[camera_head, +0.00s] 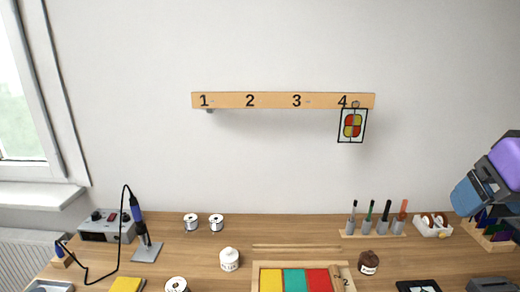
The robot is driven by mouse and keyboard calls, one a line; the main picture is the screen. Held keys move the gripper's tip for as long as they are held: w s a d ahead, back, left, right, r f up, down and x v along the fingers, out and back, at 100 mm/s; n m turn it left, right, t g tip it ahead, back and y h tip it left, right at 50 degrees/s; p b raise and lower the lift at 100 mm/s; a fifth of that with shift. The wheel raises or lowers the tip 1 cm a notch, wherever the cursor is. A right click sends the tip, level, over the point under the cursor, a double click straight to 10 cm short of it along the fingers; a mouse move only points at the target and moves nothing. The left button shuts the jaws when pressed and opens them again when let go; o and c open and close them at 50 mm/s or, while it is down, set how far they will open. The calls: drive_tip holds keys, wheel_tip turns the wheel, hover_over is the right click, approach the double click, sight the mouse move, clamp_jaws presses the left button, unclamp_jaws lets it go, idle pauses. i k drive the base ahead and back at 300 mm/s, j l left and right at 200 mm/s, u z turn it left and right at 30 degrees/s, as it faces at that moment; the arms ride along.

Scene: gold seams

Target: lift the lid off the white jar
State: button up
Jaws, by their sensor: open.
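The white jar (229,263) stands upright on the wooden workbench, left of the middle. Purple and blue links of my arm show at the right edge, far from the jar. No gripper fingers show in this view.
A brown jar (368,263) stands right of a framed panel of yellow, green and red pieces (293,265). Solder spools (190,222) are behind the white jar, and another spool (176,285) is at front left. A soldering iron stand (147,249) is further left. Bench around the white jar is clear.

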sight(229, 255)
drive_tip(key=j+u, duration=0.2)
drive_tip(key=j, duration=0.35)
drive_tip(key=i+j+u, duration=0.15)
drive_tip(key=j, duration=0.4)
drive_tip(key=i+j+u, duration=0.2)
drive_tip(key=j, duration=0.4)
drive_tip(key=k, duration=0.1)
